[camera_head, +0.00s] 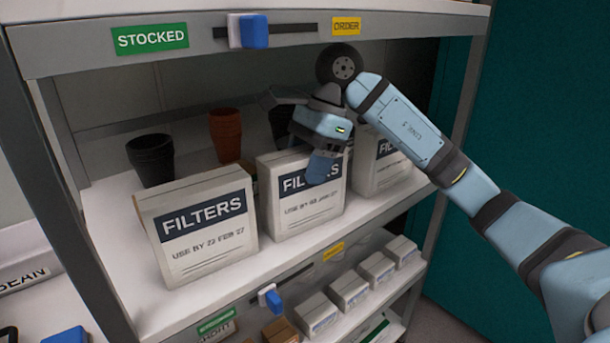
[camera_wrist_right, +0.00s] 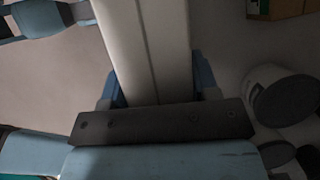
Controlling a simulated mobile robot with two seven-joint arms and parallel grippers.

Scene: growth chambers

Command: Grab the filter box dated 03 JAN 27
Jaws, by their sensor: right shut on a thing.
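Three white filter boxes stand in a row on the upper shelf. The middle box (camera_head: 300,222) has a use-by line that looks like 03 JAN 27, though the print is blurred. My right gripper (camera_head: 318,155) reaches down over it from above, with one blue finger across the front of its FILTERS label. In the right wrist view, the blue fingers sit on both sides of a pale box (camera_wrist_right: 145,50), shut on it. My left gripper is out of view.
Dark pots (camera_head: 152,158) and a brown pot (camera_head: 225,135) stand behind the boxes. The rail above carries a STOCKED sign (camera_head: 150,39), an ORDER sign (camera_head: 346,26) and a blue-and-white slider (camera_head: 248,31). Small cartons (camera_head: 348,290) line the lower shelf. A shelf post (camera_head: 465,95) stands at right.

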